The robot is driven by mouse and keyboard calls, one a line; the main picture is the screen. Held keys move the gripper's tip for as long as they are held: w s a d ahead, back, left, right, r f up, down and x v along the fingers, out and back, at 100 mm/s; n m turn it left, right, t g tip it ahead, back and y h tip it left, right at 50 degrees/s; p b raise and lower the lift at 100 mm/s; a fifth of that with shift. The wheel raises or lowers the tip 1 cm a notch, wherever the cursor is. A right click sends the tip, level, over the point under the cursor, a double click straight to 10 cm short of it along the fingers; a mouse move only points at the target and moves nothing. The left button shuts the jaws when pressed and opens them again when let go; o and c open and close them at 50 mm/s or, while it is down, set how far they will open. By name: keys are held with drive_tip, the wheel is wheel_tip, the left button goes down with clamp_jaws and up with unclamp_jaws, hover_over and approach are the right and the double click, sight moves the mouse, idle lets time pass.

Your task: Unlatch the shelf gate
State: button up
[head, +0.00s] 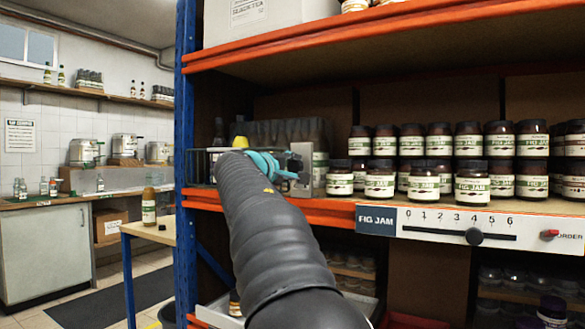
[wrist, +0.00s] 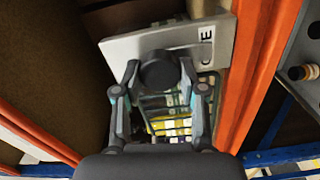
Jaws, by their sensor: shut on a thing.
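The shelf gate (head: 200,167) is a dark wire mesh panel in front of dark bottles at the left end of the middle shelf. Its mesh also shows in the wrist view (wrist: 168,125), below the latch plate. The latch plate (wrist: 125,45) is pale grey with dark lettering, partly covered, and carries a round black knob (wrist: 158,69). In the head view the plate (head: 316,182) stands at the gate's right end. My gripper (wrist: 160,76) is shut on the knob, one finger on each side. In the head view my gripper (head: 290,170) partly hides the plate, and the knob cannot be seen.
Several fig jam jars (head: 424,185) stand on the shelf to the right. Below them is a label strip (head: 465,229) with a slider and a red button. A blue upright (head: 185,120) borders the rack on the left. A small table (head: 150,228) with a bottle stands farther left.

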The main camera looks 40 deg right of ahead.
drive_tip(key=o, duration=1.1)
drive_tip(key=shift+o, duration=0.2)
drive_tip(key=v, duration=1.2)
drive_tip(key=shift+w, duration=0.1)
